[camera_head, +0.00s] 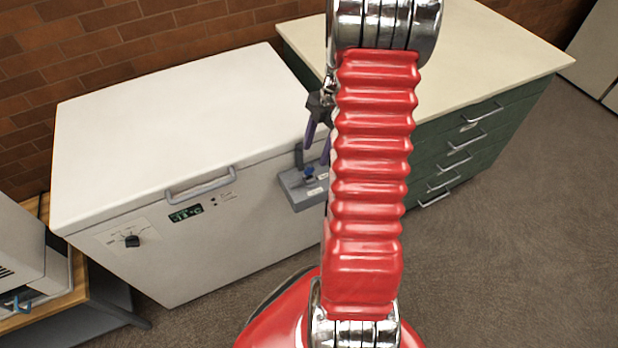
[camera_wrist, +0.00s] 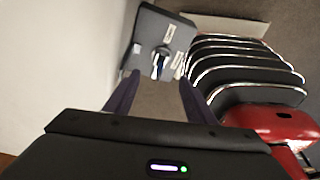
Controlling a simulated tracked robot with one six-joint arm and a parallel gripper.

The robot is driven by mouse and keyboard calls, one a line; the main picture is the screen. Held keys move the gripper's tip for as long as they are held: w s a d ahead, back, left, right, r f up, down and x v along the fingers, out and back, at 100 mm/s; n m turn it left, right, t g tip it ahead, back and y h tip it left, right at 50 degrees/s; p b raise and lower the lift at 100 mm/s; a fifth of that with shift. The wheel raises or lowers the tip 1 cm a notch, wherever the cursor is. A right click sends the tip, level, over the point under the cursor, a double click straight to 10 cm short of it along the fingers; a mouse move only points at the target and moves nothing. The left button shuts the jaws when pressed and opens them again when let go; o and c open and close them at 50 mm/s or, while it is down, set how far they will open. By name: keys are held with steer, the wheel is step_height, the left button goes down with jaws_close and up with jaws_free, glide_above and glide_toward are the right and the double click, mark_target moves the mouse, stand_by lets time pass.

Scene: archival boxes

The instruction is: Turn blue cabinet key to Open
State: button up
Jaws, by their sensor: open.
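The blue key (camera_head: 308,174) sits in a grey lock box (camera_head: 296,199) on the front of the white chest cabinet (camera_head: 190,120), near its right end. In the wrist view the key (camera_wrist: 159,66) stands out from the face of the lock box (camera_wrist: 148,32), which carries small white labels too blurred to read. My gripper (camera_head: 317,150) has purple fingers and is open just above the key, partly hidden by my red arm. In the wrist view my gripper (camera_wrist: 158,84) has its fingers spread on either side below the key, with nothing between them.
The cabinet has a lid handle (camera_head: 201,185), a small display (camera_head: 186,213) and a black dial (camera_head: 132,240). A green drawer unit (camera_head: 480,140) with a pale top stands at right. A wooden desk (camera_head: 65,300) is at lower left. Carpet at right is clear.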

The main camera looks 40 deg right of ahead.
steer(key=shift+v, duration=1)
steer(key=s+a+r+m+t+h, duration=0.1)
steer(key=s+a+r+m, duration=0.2)
steer(key=a, duration=0.7)
steer(key=s+a+r+m+t+h, duration=0.1)
steer(key=s+a+r+m+t, duration=0.1)
steer(key=a+r+m, duration=0.6)
steer(key=s+a+r+m+t+h, duration=0.1)
steer(key=s+a+r+m+t, duration=0.1)
steer(key=s+a+r+m, duration=0.3)
steer(key=a+r+m, duration=0.1)
steer(key=a+r, duration=0.3)
steer(key=a, duration=0.3)
steer(key=shift+a+r, duration=0.2)
steer(key=shift+a, duration=0.05)
